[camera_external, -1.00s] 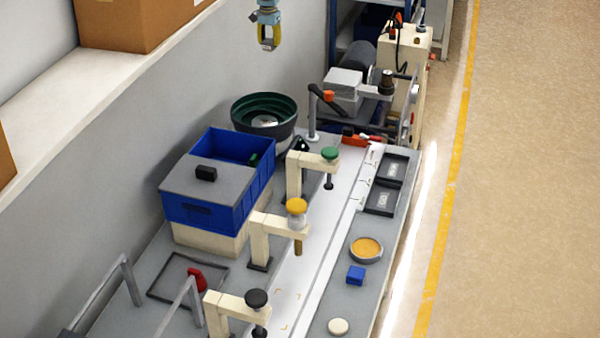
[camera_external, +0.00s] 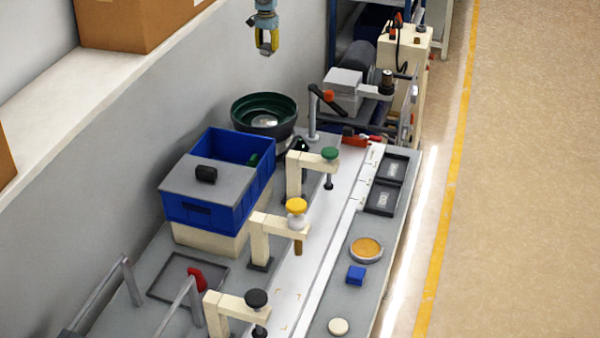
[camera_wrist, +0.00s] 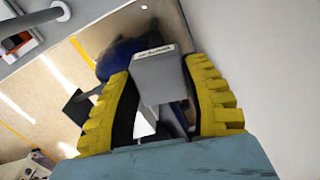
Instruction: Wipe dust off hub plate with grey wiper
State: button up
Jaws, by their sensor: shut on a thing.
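My gripper (camera_external: 267,42), with yellow fingers, hangs in the air above and behind the dark green bowl feeder (camera_external: 246,104). In the wrist view my gripper (camera_wrist: 165,105) is shut on a grey block (camera_wrist: 160,78) with small dark lettering on its top edge, which looks like the grey wiper. Its far end is partly hidden by the fingers. A pale round plate (camera_external: 265,121), likely the hub plate, lies in the middle of the bowl, well below my gripper and apart from it. Dust on it is too small to make out.
A blue bin (camera_external: 236,147) with a grey lid stands left of the bowl. Cream posts with green, yellow (camera_external: 296,206) and black knobs line the bench. A grey post with a dark handle (camera_external: 312,118) stands right of the bowl. A shelf with a cardboard box (camera_external: 140,25) is at upper left.

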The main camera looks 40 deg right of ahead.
aim_at(265, 53)
jog(key=shift+s+a+f, duration=0.25)
jog(key=shift+s+a, duration=0.3)
jog(key=shift+a, duration=0.25)
jog(key=shift+s+a+f, duration=0.25)
jog(key=shift+s+a, duration=0.3)
jog(key=shift+a, duration=0.2)
jog(key=shift+s+a, duration=0.1)
jog(key=shift+s, duration=0.05)
jog(key=shift+s, duration=0.1)
jog(key=shift+s+a+f, duration=0.2)
jog(key=shift+a, duration=0.3)
jog(key=shift+a, duration=0.15)
